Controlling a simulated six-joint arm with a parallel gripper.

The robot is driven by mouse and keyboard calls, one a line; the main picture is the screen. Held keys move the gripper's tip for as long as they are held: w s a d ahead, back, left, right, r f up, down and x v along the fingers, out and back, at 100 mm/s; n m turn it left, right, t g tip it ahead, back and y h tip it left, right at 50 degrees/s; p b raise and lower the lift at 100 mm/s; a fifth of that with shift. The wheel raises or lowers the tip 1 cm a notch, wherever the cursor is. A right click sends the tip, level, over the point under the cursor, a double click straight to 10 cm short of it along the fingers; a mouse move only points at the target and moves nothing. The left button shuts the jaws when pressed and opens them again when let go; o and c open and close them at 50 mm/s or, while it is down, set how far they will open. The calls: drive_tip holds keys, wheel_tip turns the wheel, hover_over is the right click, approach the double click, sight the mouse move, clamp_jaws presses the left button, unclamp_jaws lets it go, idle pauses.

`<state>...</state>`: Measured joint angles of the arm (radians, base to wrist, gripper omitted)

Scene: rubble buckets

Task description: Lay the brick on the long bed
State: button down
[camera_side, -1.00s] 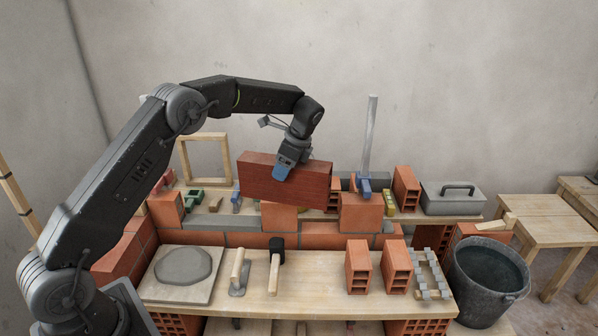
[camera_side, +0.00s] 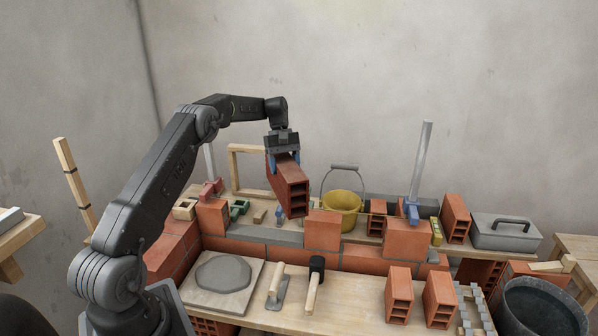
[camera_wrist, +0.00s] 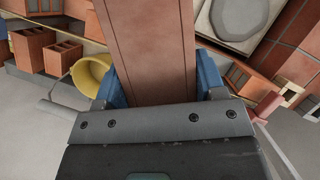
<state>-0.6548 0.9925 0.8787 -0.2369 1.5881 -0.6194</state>
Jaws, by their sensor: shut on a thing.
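My gripper (camera_side: 284,157) is shut on a red hollow brick (camera_side: 288,188), with blue fingers on either side of it. The brick hangs in the air above the low wall, its holed end facing the side camera and tilted down. In the wrist view the brick (camera_wrist: 150,45) runs away between the blue fingers (camera_wrist: 160,82). The long bed looks to be the grey mortar strip (camera_side: 265,235) on top of the wall, between a left brick (camera_side: 212,217) and a middle brick (camera_side: 323,230). The held brick is above and apart from it.
A right brick (camera_side: 407,239) stands on the wall. Behind it are a yellow bucket (camera_side: 342,208), a wooden frame (camera_side: 240,170) and an upright metal bar with a blue clamp (camera_side: 420,165). In front, the bench holds a mortar board (camera_side: 224,271), a trowel (camera_side: 276,285), a hammer (camera_side: 314,285) and loose bricks (camera_side: 399,295).

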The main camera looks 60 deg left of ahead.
drive_tip(key=s+a+r+n+t+y, duration=0.1)
drive_tip(key=s+a+n+t, duration=0.35)
drive_tip(key=a+n, duration=0.55)
drive_tip(key=shift+w+d+f+n, duration=0.1)
drive_tip(key=shift+d+f+n, duration=0.25)
drive_tip(key=shift+f, duration=0.45)
drive_tip(key=shift+w+d+f+n, duration=0.1)
drive_tip(key=shift+d+f+n, duration=0.25)
drive_tip(key=shift+f, duration=0.5)
drive_tip(key=shift+w+d+f+n, duration=0.1)
drive_tip(key=shift+d+f+n, duration=0.25)
drive_tip(key=shift+f, duration=0.45)
wheel_tip(320, 180, down, 13)
drive_tip(key=shift+f, duration=0.3)
idle(0.3)
drive_tip(key=shift+f, duration=0.3)
drive_tip(key=shift+f, duration=0.35)
idle(0.5)
